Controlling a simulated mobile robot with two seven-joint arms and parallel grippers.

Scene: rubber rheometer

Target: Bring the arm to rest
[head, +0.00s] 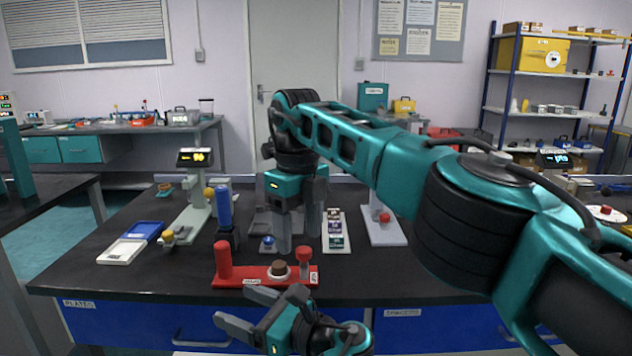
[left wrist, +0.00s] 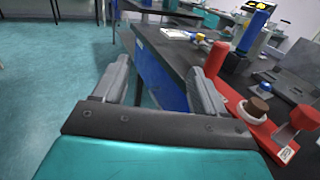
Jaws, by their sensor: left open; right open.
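My right arm (head: 400,165) reaches in from the right across the bench. Its gripper (head: 298,240) points straight down over the middle of the bench, open, with nothing seen between its fingers. Whether its tips touch anything cannot be told. My left gripper (head: 233,305) is low at the front edge of the bench, pointing left, open and empty. In the left wrist view its open fingers (left wrist: 160,70) show the floor and the blue bench front between them. The right finger appears close to the red stand there; contact cannot be told.
The red stand (head: 240,280) with a brown piece (head: 279,267) sits near the bench's front edge. Behind are a blue-handled tool (head: 224,208), a display instrument (head: 197,205), a white tray (head: 122,251), a sample rack (head: 335,243) and a grey plate (head: 384,232). Floor (left wrist: 60,100) left of the bench is free.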

